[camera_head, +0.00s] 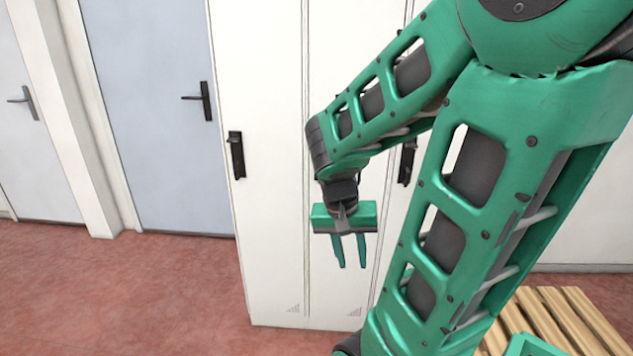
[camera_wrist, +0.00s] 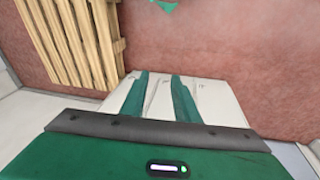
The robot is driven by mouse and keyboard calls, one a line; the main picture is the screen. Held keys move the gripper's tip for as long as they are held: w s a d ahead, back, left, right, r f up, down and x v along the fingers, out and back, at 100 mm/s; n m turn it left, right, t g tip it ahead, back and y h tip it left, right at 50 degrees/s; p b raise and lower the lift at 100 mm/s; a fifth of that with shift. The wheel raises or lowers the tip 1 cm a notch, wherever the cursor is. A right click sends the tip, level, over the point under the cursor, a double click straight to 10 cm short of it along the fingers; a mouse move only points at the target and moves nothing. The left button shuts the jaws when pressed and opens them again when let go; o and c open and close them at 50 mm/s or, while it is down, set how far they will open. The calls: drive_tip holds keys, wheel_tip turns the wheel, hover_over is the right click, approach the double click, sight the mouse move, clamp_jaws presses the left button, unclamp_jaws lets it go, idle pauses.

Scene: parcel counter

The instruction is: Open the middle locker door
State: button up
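The white locker stands in the middle of the head view. Its middle door (camera_head: 333,290) lies between two vertical seams and looks closed, its lower part showing below my gripper. My arm covers much of that door, and I see no handle on it; any handle there is hidden. My gripper (camera_head: 350,262) points down in front of the middle door, its fingers apart with nothing between them. In the wrist view, my gripper (camera_wrist: 158,85) also shows a clear gap between its fingers, with white locker surface (camera_wrist: 212,98) behind them. I cannot tell how far the fingers are from the door.
The left locker door (camera_head: 270,230) has a dark handle (camera_head: 236,155); another dark handle (camera_head: 407,163) shows right of my forearm. A blue-grey door (camera_head: 160,130) is to the left. A slatted wooden pallet (camera_head: 570,320) lies at lower right. Red floor (camera_head: 120,290) at left is clear.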

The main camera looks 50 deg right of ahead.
drive_tip(key=w+d+f+m+h, duration=0.1)
drive_tip(key=w+d+m+h, duration=0.2)
drive_tip(key=w+d+h, duration=0.35)
drive_tip(key=w+d+f+m+h, duration=0.1)
drive_tip(key=w+d+m+h, duration=0.15)
drive_tip(key=d, duration=0.65)
drive_tip(key=w+a+r+n+t+h, duration=0.1)
drive_tip(key=w+a+n+t+h, duration=0.1)
drive_tip(key=w+t, duration=0.5)
drive_tip(key=w+a+r+n+t+h, duration=0.1)
drive_tip(key=w+n+t+h, duration=0.15)
drive_tip(key=w, duration=0.85)
drive_tip(key=x, duration=1)
drive_tip(key=shift+d, duration=0.15)
